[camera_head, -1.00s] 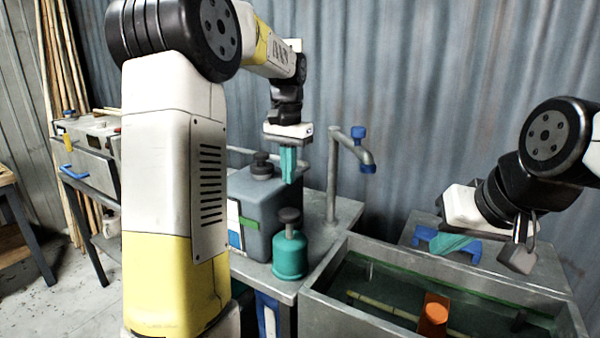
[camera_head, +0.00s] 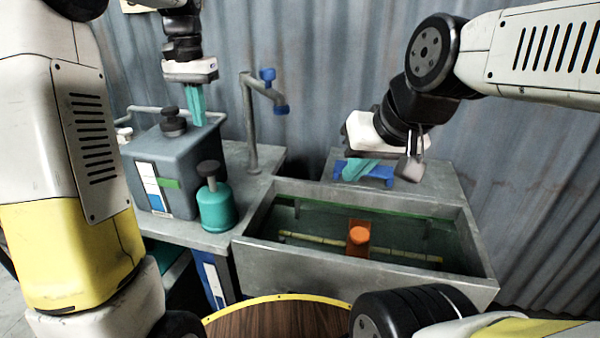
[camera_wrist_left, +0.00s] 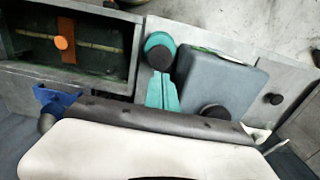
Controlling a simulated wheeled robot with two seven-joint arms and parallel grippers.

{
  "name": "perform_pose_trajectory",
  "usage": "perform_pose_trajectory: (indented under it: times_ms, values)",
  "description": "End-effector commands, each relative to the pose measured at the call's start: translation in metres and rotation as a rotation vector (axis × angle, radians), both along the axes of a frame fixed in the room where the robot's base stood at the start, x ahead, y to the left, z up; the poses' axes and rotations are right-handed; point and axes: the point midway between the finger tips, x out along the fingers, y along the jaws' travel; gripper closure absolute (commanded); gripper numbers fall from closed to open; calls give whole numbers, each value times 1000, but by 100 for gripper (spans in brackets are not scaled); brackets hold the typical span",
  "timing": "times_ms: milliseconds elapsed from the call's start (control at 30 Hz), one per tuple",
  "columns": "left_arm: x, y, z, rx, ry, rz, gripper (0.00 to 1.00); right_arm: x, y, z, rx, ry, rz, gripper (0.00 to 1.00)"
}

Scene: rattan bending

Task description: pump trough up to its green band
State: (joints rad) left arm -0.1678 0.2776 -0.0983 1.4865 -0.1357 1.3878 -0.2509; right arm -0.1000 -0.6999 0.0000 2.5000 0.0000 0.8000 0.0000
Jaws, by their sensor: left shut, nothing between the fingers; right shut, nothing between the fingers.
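The grey metal trough (camera_head: 365,268) holds dark green water, and a green band (camera_head: 400,210) runs along its inner back wall. The exact water level against the band is hard to tell. A teal canister with a dark knob (camera_head: 215,205) stands left of the trough, beside a grey tank (camera_head: 158,165) with a black cap. My left gripper (camera_head: 200,122), shut and empty, points down at the tank's back right; its teal fingers show in the left wrist view (camera_wrist_left: 161,92), near the canister (camera_wrist_left: 158,52). My right gripper (camera_head: 352,176) is shut beside a blue piece (camera_head: 378,174) behind the trough.
A rattan pole (camera_head: 405,250) lies in the trough, with an orange block (camera_head: 358,238) over it. A grey pipe with blue knobs (camera_head: 250,130) rises behind the canister. A round wooden top with yellow edge (camera_head: 280,318) is in front. Corrugated wall closes the back.

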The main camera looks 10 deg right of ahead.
Motion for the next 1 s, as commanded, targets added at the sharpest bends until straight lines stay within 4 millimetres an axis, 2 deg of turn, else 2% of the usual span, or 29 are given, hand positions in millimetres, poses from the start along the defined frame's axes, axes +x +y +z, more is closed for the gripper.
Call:
perform_pose_trajectory:
  times_ms: [100,200,567,767,1000]
  values:
    - [5,2,22,0,0,1,100,0,0,0,0,0,0,100]
    - [5,2,30,-1,4,1,100,0,0,0,0,0,0,100]
    - [4,2,28,0,5,1,100,0,0,0,0,0,0,100]
    - [3,2,3,0,9,1,100,0,0,0,0,0,0,100]
    - [3,2,-50,0,9,1,100,0,0,0,0,0,0,100]
